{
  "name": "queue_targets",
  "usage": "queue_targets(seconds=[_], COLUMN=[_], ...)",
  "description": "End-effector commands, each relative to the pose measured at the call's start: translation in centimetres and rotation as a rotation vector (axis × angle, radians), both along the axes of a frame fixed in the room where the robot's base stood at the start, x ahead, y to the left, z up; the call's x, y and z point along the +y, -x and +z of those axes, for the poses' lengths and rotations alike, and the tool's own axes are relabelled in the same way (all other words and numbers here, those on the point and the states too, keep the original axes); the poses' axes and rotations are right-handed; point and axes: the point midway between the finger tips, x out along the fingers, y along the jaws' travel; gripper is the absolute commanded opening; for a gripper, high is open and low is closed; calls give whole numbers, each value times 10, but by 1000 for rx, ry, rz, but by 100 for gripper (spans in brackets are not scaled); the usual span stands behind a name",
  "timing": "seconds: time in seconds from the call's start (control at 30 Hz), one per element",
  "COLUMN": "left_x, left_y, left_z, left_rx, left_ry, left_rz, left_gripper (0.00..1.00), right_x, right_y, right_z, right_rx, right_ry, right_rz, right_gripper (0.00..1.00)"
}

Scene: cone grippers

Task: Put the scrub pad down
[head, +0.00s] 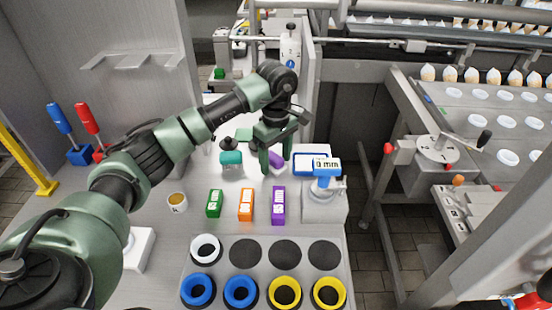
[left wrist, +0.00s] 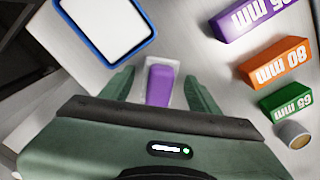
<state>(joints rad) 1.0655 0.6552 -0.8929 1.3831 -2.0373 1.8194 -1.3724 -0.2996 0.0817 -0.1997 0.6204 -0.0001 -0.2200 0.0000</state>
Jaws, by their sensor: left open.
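The scrub pad, a purple block (left wrist: 160,84) with a pale edge around it, lies on the grey bench top between the fingers of my left gripper (left wrist: 155,86). The fingers stand open, one on each side, with a visible gap to the pad. In the head view the left gripper (head: 276,165) points down at the bench, and part of the purple pad (head: 275,159) shows between its fingers. The pad's underside is hidden. My right gripper does not show.
A blue-rimmed white tray (left wrist: 103,28) lies close to the pad. Green (head: 214,203), orange (head: 246,204) and purple (head: 279,205) labelled blocks stand nearer. A teal bottle (head: 231,163) is left of the gripper, a gauge reading 0 mm (head: 326,180) right. Ringed holders line the front.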

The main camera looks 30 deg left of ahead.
Motion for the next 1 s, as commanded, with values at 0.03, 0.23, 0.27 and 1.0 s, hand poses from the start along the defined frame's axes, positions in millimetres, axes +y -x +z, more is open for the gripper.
queue_targets(seconds=[0.03, 0.23, 0.27, 1.0], left_x=[0, 0, 0, 0], left_y=[-1, -2, -2, -1], left_z=[5, 40, 46, 121], left_rx=[-2, -7, -6, 0], left_ry=[1, 0, 0, 0], left_rz=[-1, -1, 0, 0], left_gripper=[61, 61, 61, 61], right_x=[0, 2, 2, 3], right_y=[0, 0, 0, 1], right_z=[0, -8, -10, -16], right_rx=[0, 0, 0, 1], right_ry=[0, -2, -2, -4], right_rz=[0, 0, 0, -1], right_gripper=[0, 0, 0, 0])
